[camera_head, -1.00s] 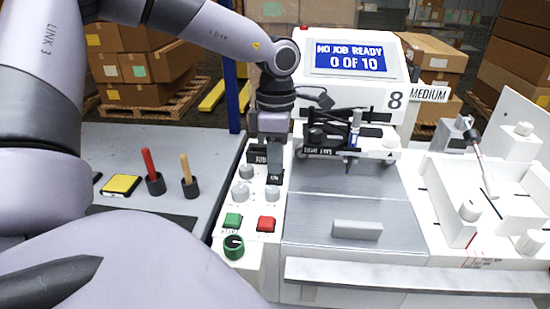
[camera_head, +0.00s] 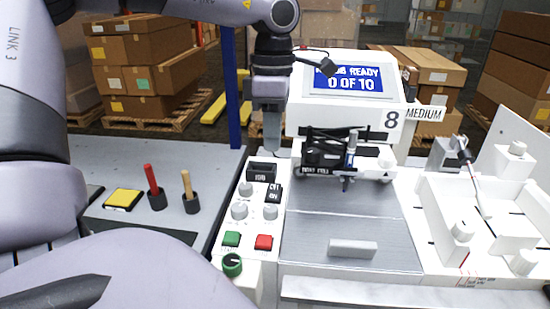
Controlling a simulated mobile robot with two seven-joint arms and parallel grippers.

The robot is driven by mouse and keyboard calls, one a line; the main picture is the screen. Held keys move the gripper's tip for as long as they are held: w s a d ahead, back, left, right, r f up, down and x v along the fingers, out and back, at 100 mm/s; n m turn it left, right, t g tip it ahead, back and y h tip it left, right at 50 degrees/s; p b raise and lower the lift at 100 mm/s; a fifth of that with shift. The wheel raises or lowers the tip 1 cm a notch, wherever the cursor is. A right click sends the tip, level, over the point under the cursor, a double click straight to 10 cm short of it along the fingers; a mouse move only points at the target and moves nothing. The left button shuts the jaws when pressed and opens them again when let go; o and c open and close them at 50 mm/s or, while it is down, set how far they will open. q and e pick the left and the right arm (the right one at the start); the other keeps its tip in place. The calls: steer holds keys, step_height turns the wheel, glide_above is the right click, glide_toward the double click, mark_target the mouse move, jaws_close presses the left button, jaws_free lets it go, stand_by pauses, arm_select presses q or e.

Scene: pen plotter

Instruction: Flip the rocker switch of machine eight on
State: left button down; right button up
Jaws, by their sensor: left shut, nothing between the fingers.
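Machine eight (camera_head: 345,120) is white, with an "8" on its front and a lit blue screen (camera_head: 348,80) reading "JOB READY, 0 OF 10", its first word partly covered. Its black rocker switch (camera_head: 273,193), marked OFF and ON, is on the control panel left of the plotter bed, beside a small dark display (camera_head: 261,172). I cannot tell which side is pressed. My left gripper (camera_head: 271,148) is shut and empty, pointing down above and behind the switch, apart from it. My right gripper is not in view.
Below the switch are grey knobs (camera_head: 240,211), a green button (camera_head: 231,239), a red button (camera_head: 264,242) and a green-ringed dial (camera_head: 232,264). The pen carriage (camera_head: 345,160) is close right. A yellow pad (camera_head: 123,199) and two upright handles stand on the left table. A white fixture (camera_head: 480,215) is at right.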

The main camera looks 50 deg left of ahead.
arm_select(q)
steer(key=r, duration=0.3)
steer(key=shift+s+d+r, duration=0.2)
steer(key=shift+s+r, duration=0.05)
steer(key=shift+r, duration=0.05)
stand_by(0.4)
